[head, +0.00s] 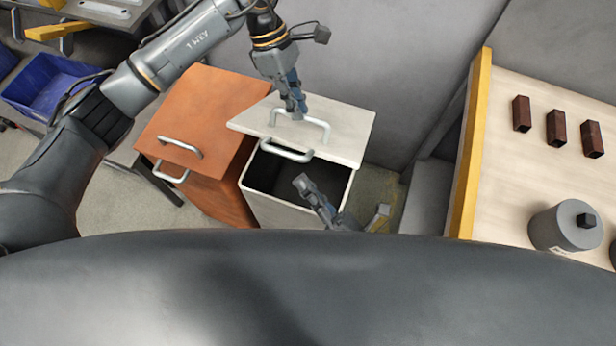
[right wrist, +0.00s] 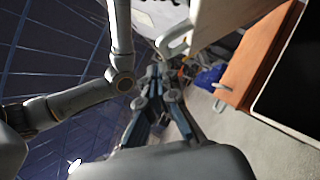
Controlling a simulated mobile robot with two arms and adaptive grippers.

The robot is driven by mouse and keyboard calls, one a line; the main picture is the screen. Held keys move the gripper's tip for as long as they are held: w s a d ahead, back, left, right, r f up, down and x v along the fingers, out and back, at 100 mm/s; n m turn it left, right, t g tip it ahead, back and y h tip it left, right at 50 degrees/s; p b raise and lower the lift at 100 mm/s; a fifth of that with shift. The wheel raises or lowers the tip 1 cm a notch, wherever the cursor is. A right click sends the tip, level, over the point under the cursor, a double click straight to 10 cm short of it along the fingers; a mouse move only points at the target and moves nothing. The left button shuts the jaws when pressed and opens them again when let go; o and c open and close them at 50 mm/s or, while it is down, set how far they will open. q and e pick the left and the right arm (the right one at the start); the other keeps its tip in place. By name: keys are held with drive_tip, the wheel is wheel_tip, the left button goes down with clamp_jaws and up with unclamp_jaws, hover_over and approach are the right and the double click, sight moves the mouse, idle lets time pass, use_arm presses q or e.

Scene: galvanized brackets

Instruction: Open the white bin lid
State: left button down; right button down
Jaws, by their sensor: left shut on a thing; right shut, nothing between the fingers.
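The white bin (head: 285,214) stands in the middle of the head view. Its white lid (head: 345,125) is away from the near rim, and the dark interior shows below it. My left gripper (head: 296,112) is shut on the bar handle (head: 325,130) on top of the lid. A second handle (head: 287,151) shows at the lid's near edge. My right gripper (head: 303,184) is shut and empty, in front of the bin opening as seen from the head. In the right wrist view the lid (right wrist: 222,25) is a pale panel at the top, beside a handle (right wrist: 177,42).
An orange bin (head: 215,105) with a closed lid stands directly left of the white bin. A wooden table with a yellow edge (head: 472,150) is on the right, carrying brown blocks (head: 556,128) and a grey cylinder (head: 562,228). A grey wall rises behind; a blue crate (head: 45,85) is far left.

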use_arm(q)
drive_tip(key=shift+w+d+f, duration=0.1)
drive_tip(key=shift+w+f, duration=0.25)
use_arm(e)
drive_tip(key=shift+w+r, duration=0.3)
drive_tip(key=shift+w, duration=0.2)
use_arm(q)
drive_tip(key=c, duration=1.8)
unclamp_jaws()
drive_tip(key=o, duration=0.3)
drive_tip(key=shift+w+d+f, duration=0.1)
drive_tip(key=shift+w, duration=0.05)
drive_tip(key=shift+o, duration=0.7)
drive_tip(key=shift+w+d, duration=0.2)
drive_tip(key=shift+w, duration=0.1)
drive_tip(key=shift+s, duration=0.1)
use_arm(e)
drive_tip(key=shift+w+d+r, duration=0.3)
drive_tip(key=shift+w+r, duration=0.1)
drive_tip(key=shift+w, duration=0.1)
drive_tip(key=shift+w+d+r, duration=0.25)
drive_tip(key=shift+w+r, duration=0.1)
drive_tip(key=shift+w, duration=0.15)
